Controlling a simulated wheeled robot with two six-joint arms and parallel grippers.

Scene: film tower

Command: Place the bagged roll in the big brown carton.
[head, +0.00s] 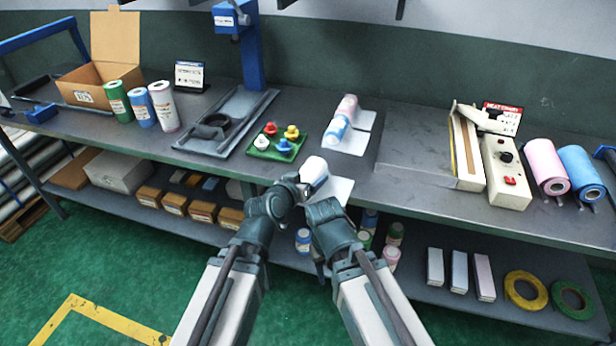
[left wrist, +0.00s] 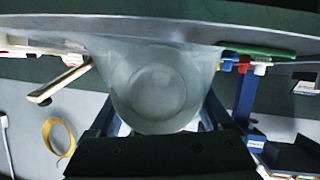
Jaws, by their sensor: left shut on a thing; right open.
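In the left wrist view the bagged roll (left wrist: 158,85) shows end-on, wrapped in a translucent bag. My left gripper (head: 298,186) is shut on it; its fingers are mostly hidden. My right gripper (head: 324,212) is open, close beside and below the left one, and holds nothing I can see. The big brown carton (head: 88,88) stands open, back flap raised, at the far left of the table. Its inside is only partly visible.
A blue-posted stand (head: 251,50) and a green tray (head: 277,142) with coloured knobs lie between. A pink and blue roll (head: 343,115) lies on a white sheet behind my grippers.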

